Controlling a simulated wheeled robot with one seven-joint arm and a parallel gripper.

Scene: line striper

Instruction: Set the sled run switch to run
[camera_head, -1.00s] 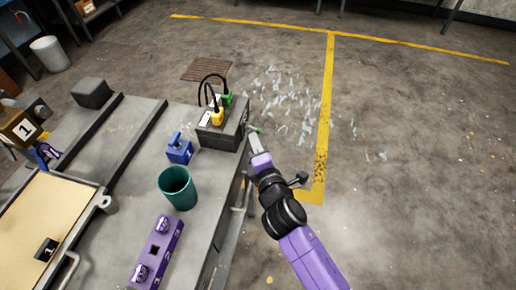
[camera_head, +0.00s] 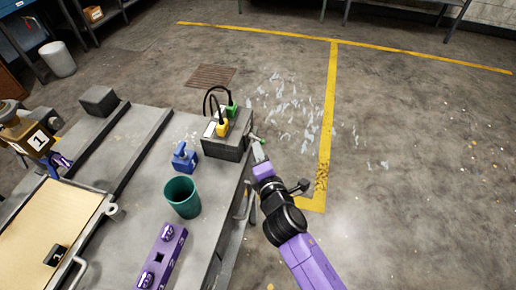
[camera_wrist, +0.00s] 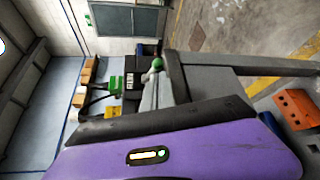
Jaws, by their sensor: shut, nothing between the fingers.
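A dark grey control box (camera_head: 222,148) stands on the bench's right edge, with a yellow plug (camera_head: 222,130), a green plug (camera_head: 232,109) and black cable loops on top. A small green-tipped lever, probably the switch, sticks out at the box's right side; its green ball (camera_wrist: 157,64) shows in the wrist view. My gripper (camera_head: 259,152) is shut and empty beside that side of the box. Its fingertips are close to the lever; I cannot tell whether they touch. Run markings are too small to read.
On the bench are a blue device with a lever (camera_head: 184,158), a green cup (camera_head: 182,197) and a purple block (camera_head: 163,257). A tan-topped sled (camera_head: 45,225) lies at left. A bench-side handle (camera_head: 243,203) is near my arm. Floor to the right is clear.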

